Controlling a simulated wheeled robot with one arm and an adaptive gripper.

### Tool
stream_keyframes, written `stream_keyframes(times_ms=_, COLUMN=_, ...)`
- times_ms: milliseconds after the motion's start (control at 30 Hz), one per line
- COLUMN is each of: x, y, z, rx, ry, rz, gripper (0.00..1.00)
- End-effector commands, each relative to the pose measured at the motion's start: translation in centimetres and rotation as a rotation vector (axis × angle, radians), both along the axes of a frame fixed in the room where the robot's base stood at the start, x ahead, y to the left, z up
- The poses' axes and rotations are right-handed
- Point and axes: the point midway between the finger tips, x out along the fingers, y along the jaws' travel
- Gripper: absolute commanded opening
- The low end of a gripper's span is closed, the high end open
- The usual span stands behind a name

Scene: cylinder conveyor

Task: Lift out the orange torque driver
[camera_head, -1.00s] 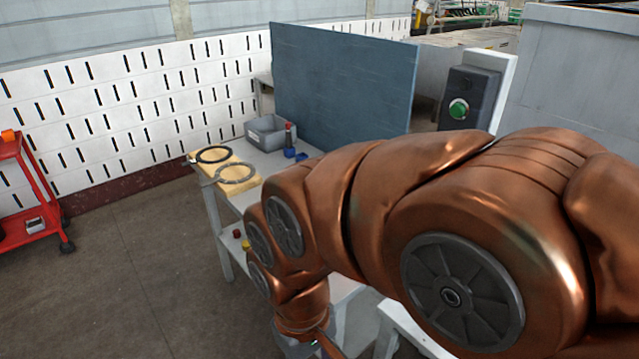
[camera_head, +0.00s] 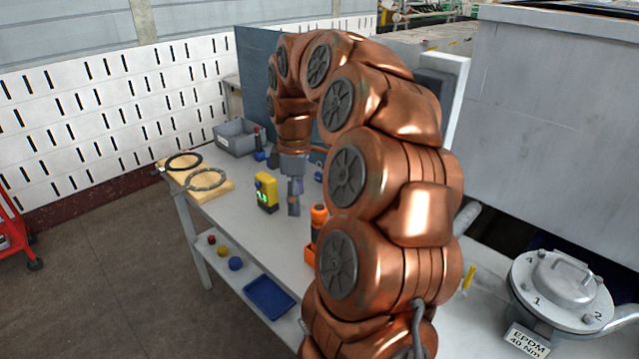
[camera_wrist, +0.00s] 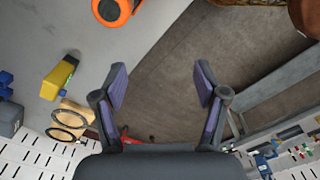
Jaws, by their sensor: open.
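The orange torque driver (camera_head: 318,214) stands upright on the white-grey table, its orange cap and dark body showing to the left of my arm. An orange holder (camera_head: 310,256) is at its foot, partly hidden by my arm. My gripper (camera_head: 294,203) hangs above the table, left of and beyond the driver, apart from it. In the wrist view my gripper (camera_wrist: 161,82) is open with nothing between the fingers. An orange round thing with a dark centre, apparently the driver (camera_wrist: 117,10), shows at the top edge there, cut off.
A yellow device (camera_head: 265,192) with a green display stands left of my gripper. Two rings lie on a wooden board (camera_head: 215,190) at the left. A grey bin (camera_head: 234,138) is behind. A round lidded flange (camera_head: 560,285) with an "EPDM 40 Nm" sign (camera_head: 527,340) is at right.

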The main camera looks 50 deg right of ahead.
Motion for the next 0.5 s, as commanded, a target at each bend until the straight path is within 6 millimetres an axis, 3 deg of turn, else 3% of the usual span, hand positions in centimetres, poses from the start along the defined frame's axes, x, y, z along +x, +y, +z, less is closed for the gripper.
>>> stream_keyframes(times_ms=100, x=0.2, y=-4.0, z=-0.3, rx=-0.007, ry=-0.001, rz=0.019, gripper=0.72)
stream_keyframes(times_ms=200, x=0.1, y=-6.1, z=-0.5, rx=-0.011, ry=-0.003, rz=0.034, gripper=0.72)
stream_keyframes(times_ms=333, x=-0.1, y=-7.3, z=-0.7, rx=-0.016, ry=-0.001, rz=0.044, gripper=0.72)
stream_keyframes(times_ms=500, x=-0.2, y=-7.4, z=-1.7, rx=-0.015, ry=0.002, rz=0.046, gripper=0.72)
